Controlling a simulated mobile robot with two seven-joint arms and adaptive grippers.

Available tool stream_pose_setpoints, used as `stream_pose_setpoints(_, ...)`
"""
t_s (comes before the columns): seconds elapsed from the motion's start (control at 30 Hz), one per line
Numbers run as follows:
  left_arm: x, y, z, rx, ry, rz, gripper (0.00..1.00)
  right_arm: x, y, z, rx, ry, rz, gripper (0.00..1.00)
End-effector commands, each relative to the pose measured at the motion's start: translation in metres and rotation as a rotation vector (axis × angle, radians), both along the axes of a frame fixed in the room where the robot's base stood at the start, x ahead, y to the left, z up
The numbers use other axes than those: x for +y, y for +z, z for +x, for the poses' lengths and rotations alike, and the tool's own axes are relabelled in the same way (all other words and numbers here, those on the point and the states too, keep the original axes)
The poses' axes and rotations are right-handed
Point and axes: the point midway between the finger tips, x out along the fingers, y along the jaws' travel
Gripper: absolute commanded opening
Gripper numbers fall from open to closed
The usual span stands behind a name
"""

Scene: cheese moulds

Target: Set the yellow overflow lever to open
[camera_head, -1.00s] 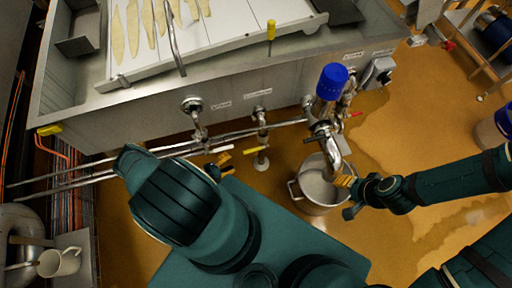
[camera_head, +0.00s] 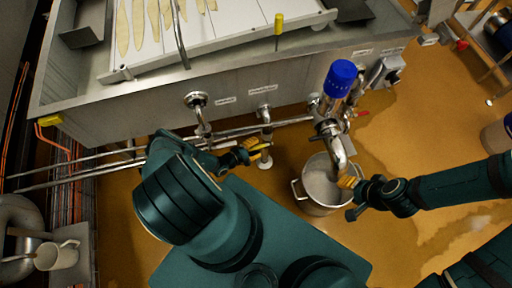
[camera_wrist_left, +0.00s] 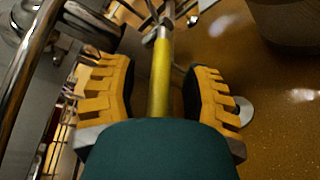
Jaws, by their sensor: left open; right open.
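The yellow overflow lever (camera_wrist_left: 161,78) runs lengthwise between the fingers of my left gripper (camera_wrist_left: 160,95) in the left wrist view. Both fingers stand apart with a gap on each side of the lever, so the gripper is open around it. The lever's near end is hidden behind the dark green gripper body. In the head view my left gripper (camera_head: 252,152) is at the overflow pipe (camera_head: 265,122) under the vat, and its fingers partly hide the lever. My right gripper (camera_head: 348,183) is open beside the steel pot, holding nothing that I can see.
The steel vat (camera_head: 160,108) stands behind, with horizontal pipes (camera_head: 100,172) along its front. A steel pot (camera_head: 317,190) sits below the blue-topped valve (camera_head: 341,78), right of my left gripper. A white jug (camera_head: 56,256) is at lower left.

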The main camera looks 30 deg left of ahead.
Motion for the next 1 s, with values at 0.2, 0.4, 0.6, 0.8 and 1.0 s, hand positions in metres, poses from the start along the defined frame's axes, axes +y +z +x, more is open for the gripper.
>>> stream_pose_setpoints(0.2, 0.0, 0.0002, -0.0002, 0.0, 0.0, 0.0, 0.29, 0.0, 0.0002, 0.0, 0.0, 0.0, 0.0, 0.48)
stream_pose_setpoints(0.4, 0.0, 0.0001, -0.0003, 0.0, 0.0, 0.0, 0.0, 0.0, 0.0002, 0.0, 0.0, 0.0, 0.0, 0.48)
stream_pose_setpoints(0.6, 0.0001, -0.0004, 0.0, -0.003, 0.001, -0.002, 0.0, 0.0001, 0.0001, -0.0001, 0.0, 0.0, 0.0, 0.48)
stream_pose_setpoints(0.8, 0.001, -0.0059, 0.0012, -0.045, 0.006, -0.034, 0.0, 0.0, 0.0001, -0.0001, 0.0, 0.0, 0.0, 0.48)
stream_pose_setpoints(1.0, 0.0009, -0.0087, 0.001, -0.086, 0.004, -0.071, 0.0, 0.0, 0.0, -0.0002, 0.0, 0.0, 0.0, 0.48)
